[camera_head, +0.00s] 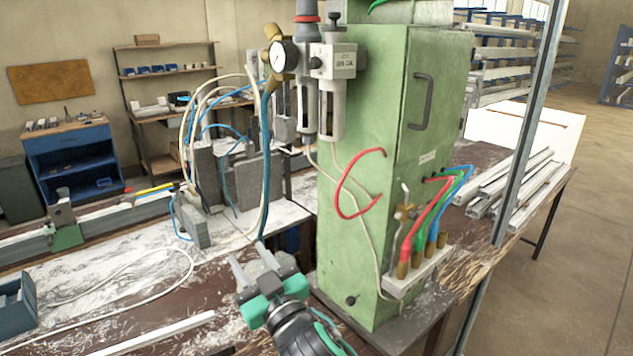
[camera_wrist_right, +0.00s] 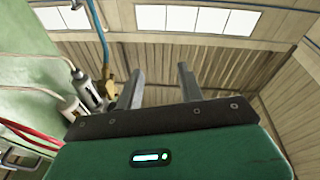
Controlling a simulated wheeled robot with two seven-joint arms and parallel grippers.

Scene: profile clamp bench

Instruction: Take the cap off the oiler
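The air unit hangs on the left face of the green cabinet. It has a round gauge (camera_head: 284,55), a labelled grey head (camera_head: 340,61) and pale bowls below, one being the right-hand bowl (camera_head: 332,112). A dark upright cylinder with a red ring (camera_head: 307,19) rises above the unit. I cannot tell for sure which part is the oiler's cap. My right gripper (camera_head: 249,253) is open and empty, low in front of the cabinet and well below the bowls. In the right wrist view, its fingers (camera_wrist_right: 160,74) stand apart with nothing between them. My left gripper is not in view.
The green cabinet (camera_head: 365,250) stands close to the right of my gripper. A blue hose (camera_head: 266,150) hangs just above it. Grey blocks with looped cables (camera_head: 205,180) stand at the left. A manifold with coloured hoses (camera_head: 418,268) projects at the right.

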